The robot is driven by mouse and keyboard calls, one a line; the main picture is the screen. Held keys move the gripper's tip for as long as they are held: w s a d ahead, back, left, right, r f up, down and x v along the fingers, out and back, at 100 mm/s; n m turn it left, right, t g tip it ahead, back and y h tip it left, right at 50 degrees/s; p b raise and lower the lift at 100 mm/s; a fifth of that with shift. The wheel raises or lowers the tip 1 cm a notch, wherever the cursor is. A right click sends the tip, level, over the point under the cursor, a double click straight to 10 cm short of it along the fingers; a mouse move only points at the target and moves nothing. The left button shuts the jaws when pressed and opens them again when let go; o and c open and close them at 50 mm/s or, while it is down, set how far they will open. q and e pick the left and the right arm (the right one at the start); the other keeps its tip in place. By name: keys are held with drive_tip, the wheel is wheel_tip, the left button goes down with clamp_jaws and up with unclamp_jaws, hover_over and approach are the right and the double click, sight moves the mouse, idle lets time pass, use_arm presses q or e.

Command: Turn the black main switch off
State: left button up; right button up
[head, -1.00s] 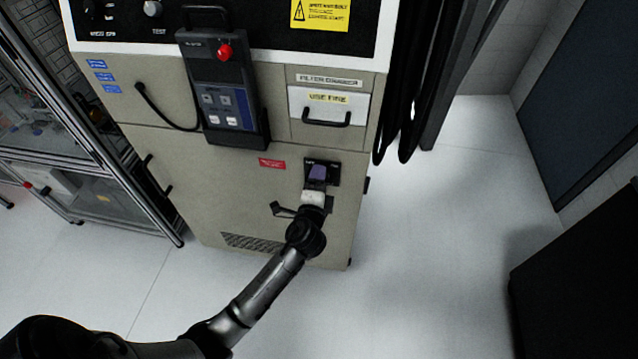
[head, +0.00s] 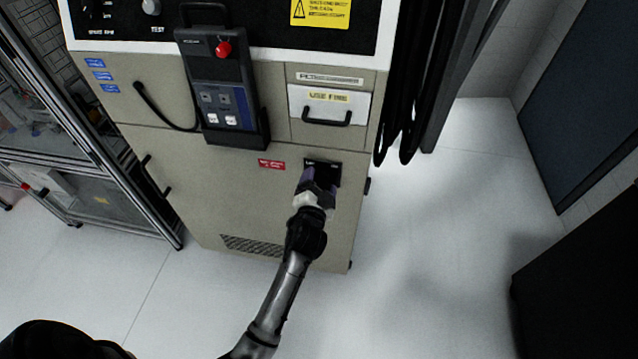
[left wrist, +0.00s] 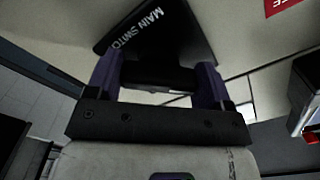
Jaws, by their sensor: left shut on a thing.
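The black main switch (head: 334,171) is on the lower right of the beige cabinet front, mostly covered by my left gripper (head: 318,182) in the head view. In the left wrist view its black plate (left wrist: 182,35) shows part of the lettering "MAIN SWITCH". The purple fingers of my left gripper (left wrist: 158,76) stand on both sides of the black switch handle (left wrist: 160,74) and are shut on it. The gripper looks turned relative to the plate. The exact handle position is hard to read. My right gripper is not in view.
A red label (head: 271,164) is left of the switch. A pendant with a red button (head: 222,95) hangs above, beside a drawer (head: 328,106). Black cables (head: 398,100) hang at the cabinet's right side. The floor (head: 430,230) to the right is clear.

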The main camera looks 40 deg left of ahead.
use_arm(q)
drive_tip(key=shift+n, duration=0.3)
drive_tip(key=o, duration=0.9)
